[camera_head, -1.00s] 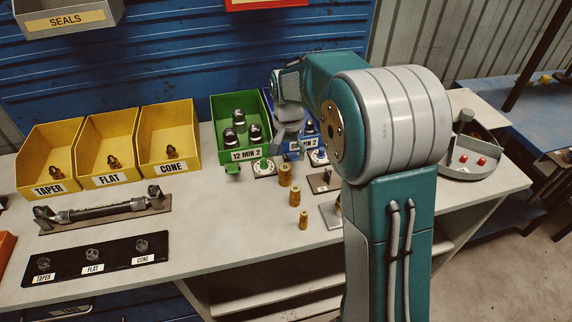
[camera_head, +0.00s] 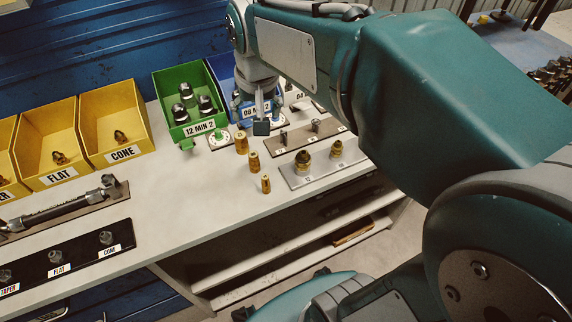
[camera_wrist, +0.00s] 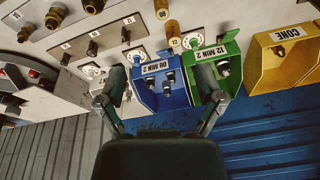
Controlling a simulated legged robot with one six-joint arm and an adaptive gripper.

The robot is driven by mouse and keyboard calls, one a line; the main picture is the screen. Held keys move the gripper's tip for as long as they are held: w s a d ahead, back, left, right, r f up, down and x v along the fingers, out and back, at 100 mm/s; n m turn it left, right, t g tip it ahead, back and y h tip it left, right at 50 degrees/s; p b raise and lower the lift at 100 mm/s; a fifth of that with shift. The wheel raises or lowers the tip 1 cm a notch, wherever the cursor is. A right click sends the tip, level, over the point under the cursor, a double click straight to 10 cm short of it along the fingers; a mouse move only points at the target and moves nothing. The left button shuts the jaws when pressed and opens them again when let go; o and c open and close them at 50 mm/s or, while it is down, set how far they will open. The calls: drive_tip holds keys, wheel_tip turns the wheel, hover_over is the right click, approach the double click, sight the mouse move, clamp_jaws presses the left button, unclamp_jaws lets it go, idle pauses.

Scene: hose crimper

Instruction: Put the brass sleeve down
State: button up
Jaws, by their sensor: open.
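Three brass sleeves stand upright on the bench in a row of falling size: a large one (camera_head: 241,143), a middle one (camera_head: 254,161) and a small one (camera_head: 266,184). In the wrist view, two brass sleeves show at the top: one (camera_wrist: 172,28) stands in front of the blue and green bins, another (camera_wrist: 161,8) is cut by the edge. My gripper (camera_head: 260,124) is in front of the blue bin, right of the large sleeve. In the wrist view my gripper (camera_wrist: 162,82) has its fingers wide apart, with nothing held between them.
The green bin (camera_head: 188,132) and blue bin (camera_head: 228,72) stand behind the sleeves; yellow bins (camera_head: 110,125) are at left. A plate with brass fittings (camera_head: 325,171) and a brown strip with small pins (camera_head: 300,140) lie right. Bare bench is left of the sleeves.

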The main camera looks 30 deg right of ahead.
drive_tip(key=s+f+n+t, duration=0.2)
drive_tip(key=s+n, duration=0.1)
drive_tip(key=s, duration=1)
drive_tip(key=shift+s+t, duration=0.4)
